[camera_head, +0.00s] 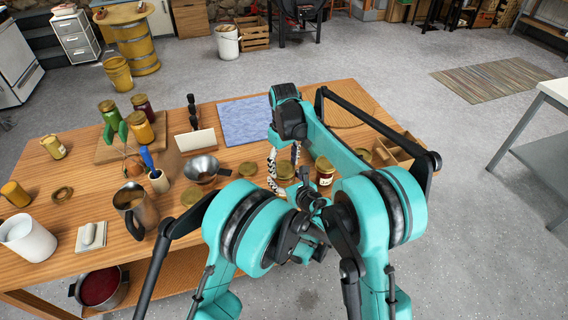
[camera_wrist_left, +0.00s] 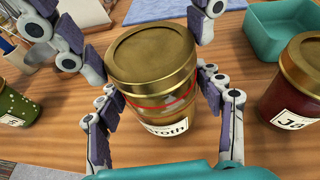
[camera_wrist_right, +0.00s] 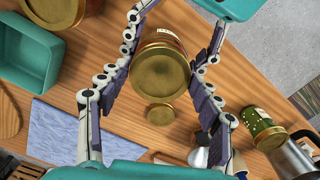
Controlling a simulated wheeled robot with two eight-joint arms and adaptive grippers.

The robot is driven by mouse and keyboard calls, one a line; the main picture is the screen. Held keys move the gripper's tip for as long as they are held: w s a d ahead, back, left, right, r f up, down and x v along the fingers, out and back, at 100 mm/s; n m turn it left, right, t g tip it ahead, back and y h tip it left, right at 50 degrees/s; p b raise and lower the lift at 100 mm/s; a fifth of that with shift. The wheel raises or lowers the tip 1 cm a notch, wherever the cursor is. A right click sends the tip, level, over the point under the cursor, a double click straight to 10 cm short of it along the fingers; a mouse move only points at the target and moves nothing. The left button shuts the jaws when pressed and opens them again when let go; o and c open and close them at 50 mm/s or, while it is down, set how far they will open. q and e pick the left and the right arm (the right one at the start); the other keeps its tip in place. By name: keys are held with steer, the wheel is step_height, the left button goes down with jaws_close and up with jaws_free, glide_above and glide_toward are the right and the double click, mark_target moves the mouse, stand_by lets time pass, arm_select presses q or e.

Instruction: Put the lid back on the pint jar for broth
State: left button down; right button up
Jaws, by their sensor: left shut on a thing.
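The broth jar (camera_wrist_left: 165,120) stands upright in the left wrist view, with part of its "Broth" label showing. A broad gold lid (camera_wrist_left: 150,52) covers its top; I cannot tell whether it is fully seated. My left gripper (camera_wrist_left: 168,112) is shut on the jar, one finger on each side. In the right wrist view the gold lid (camera_wrist_right: 160,75) lies between the spread fingers of my right gripper (camera_wrist_right: 163,60), which looks open. In the head view my right gripper (camera_head: 285,168) hangs over the jar, and my left gripper is mostly hidden by my arms.
A jam jar (camera_wrist_left: 300,80) with a gold lid stands close to the right. A teal bin (camera_wrist_left: 277,32) is behind it. A small loose gold lid (camera_wrist_right: 160,113) lies nearby.

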steer(key=c, duration=0.4)
steer(key=shift+o, duration=0.2)
steer(key=o, duration=1.4)
steer(key=shift+c, duration=0.2)
steer(key=shift+r, duration=0.1)
arm_select(q)
steer(key=shift+c, duration=1)
jaws_free()
arm_select(e)
step_height(320, 180, up, 12)
